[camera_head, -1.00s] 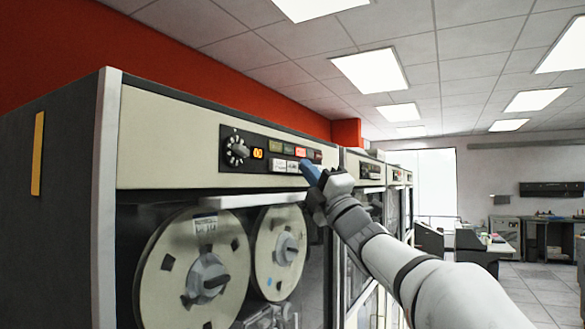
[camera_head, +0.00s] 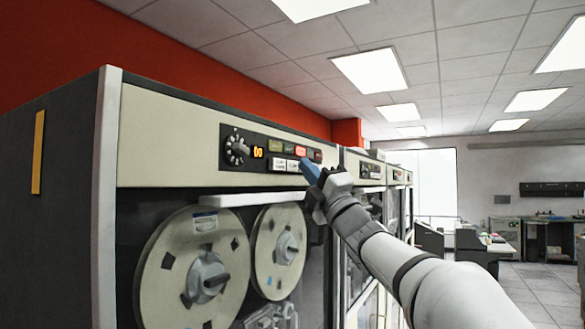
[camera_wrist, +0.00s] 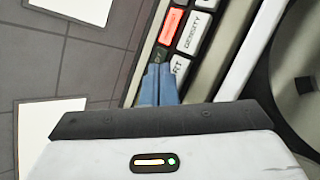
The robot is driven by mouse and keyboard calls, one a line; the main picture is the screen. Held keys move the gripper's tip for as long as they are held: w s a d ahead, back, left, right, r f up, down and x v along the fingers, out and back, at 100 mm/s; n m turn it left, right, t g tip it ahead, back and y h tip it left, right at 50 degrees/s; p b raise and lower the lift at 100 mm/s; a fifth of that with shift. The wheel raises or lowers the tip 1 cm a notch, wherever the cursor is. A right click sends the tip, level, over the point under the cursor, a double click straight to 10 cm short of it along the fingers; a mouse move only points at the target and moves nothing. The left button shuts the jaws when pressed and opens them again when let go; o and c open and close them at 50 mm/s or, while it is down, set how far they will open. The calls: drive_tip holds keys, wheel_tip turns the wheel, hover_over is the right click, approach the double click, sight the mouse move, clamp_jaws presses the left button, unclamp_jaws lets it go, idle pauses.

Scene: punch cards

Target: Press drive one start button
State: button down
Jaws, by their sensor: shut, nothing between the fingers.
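The tape drive's control panel (camera_head: 270,152) is a dark strip with a round knob, an orange display and several small buttons, set in the cream top of the nearest cabinet. My gripper (camera_head: 307,169) has its blue fingers together at the right end of this panel. In the wrist view my blue fingertips (camera_wrist: 158,72) lie over the button rows. A white button ending in "RT" (camera_wrist: 180,65) shows just right of the fingertips, its other letters hidden. A white "DENSITY" button (camera_wrist: 195,31) and a lit red button (camera_wrist: 170,26) are above it. I cannot tell whether the fingers touch a button.
More cabinets (camera_head: 372,172) continue to the right behind my arm. Open floor (camera_head: 530,300) and desks lie at the far right.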

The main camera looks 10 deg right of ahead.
drive_tip(key=shift+w+a, duration=0.2)
drive_tip(key=shift+a, duration=0.05)
drive_tip(key=shift+w+a+b, duration=0.3)
drive_tip(key=shift+a+b, duration=0.15)
idle(0.8)
drive_tip(key=shift+d, duration=0.1)
drive_tip(key=shift+s+d+b, duration=0.5)
drive_tip(key=shift+s+d, duration=0.05)
drive_tip(key=shift+d, duration=0.1)
drive_tip(key=s+d+b, duration=0.1)
drive_tip(key=d, duration=0.1)
drive_tip(key=s+d, duration=0.2)
drive_tip(key=shift+b, duration=0.4)
idle(0.9)
